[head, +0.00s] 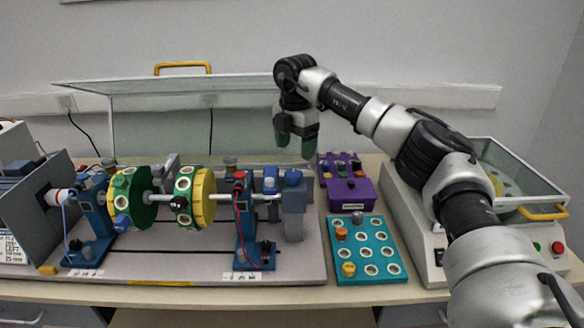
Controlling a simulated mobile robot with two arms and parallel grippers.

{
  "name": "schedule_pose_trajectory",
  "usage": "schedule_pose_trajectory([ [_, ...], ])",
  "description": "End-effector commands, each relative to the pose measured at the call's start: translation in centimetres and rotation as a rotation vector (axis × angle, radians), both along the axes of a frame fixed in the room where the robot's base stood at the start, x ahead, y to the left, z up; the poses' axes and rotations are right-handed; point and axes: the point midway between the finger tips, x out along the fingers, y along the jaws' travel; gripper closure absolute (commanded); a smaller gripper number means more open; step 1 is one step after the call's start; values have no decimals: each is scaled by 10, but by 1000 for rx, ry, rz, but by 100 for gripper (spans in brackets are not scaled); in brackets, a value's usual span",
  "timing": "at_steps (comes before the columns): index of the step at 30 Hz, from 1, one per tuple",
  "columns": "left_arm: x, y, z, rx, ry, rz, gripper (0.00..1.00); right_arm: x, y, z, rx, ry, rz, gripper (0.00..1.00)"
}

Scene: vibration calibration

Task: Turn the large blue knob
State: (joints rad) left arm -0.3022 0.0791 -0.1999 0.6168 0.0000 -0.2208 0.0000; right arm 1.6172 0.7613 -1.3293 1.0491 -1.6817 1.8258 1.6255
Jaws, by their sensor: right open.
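A large blue knob (293,177) sits on top of a grey-blue post at the right end of the shaft rig. My right gripper (295,143) hangs above and slightly behind the knob in the picture, its fingers pointing down. The two greenish fingertips are apart with nothing between them, and they do not appear to touch the knob. My left gripper is not in view.
The rig (190,195) carries green and yellow discs on a shaft between blue supports. Right of it are a purple box (350,194) and a teal panel with holes (372,262). A clear raised cover (190,90) stands behind. A grey machine (425,235) is at right.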

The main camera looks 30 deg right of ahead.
Motion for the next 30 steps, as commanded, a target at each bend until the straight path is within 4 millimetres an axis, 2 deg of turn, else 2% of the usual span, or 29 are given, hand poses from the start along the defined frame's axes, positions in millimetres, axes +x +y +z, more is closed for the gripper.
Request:
schedule_pose_trajectory([
  [1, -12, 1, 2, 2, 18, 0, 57, 0, 0, -11, -1, 4, 2, 27],
  [3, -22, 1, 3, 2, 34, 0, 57, 0, 1, -25, 0, 4, 2, 27],
  [5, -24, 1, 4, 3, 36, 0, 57, 0, 1, -36, 0, 4, 2, 27],
  [8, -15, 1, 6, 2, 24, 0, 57, 0, 1, -52, 1, 2, 2, 27],
  [12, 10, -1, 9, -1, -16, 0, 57, 0, 1, -66, 1, 1, 3, 27],
  [16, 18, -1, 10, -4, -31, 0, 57, 0, 1, -72, 1, 0, 3, 27],
  [23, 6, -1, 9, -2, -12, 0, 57, 0, 1, -73, 1, -2, 4, 27],
  [26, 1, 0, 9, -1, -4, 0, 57, 0, 1, -73, 2, -1, 4, 39],
  [30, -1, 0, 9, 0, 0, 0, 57, 0, 1, -72, 2, -1, 4, 61],
])
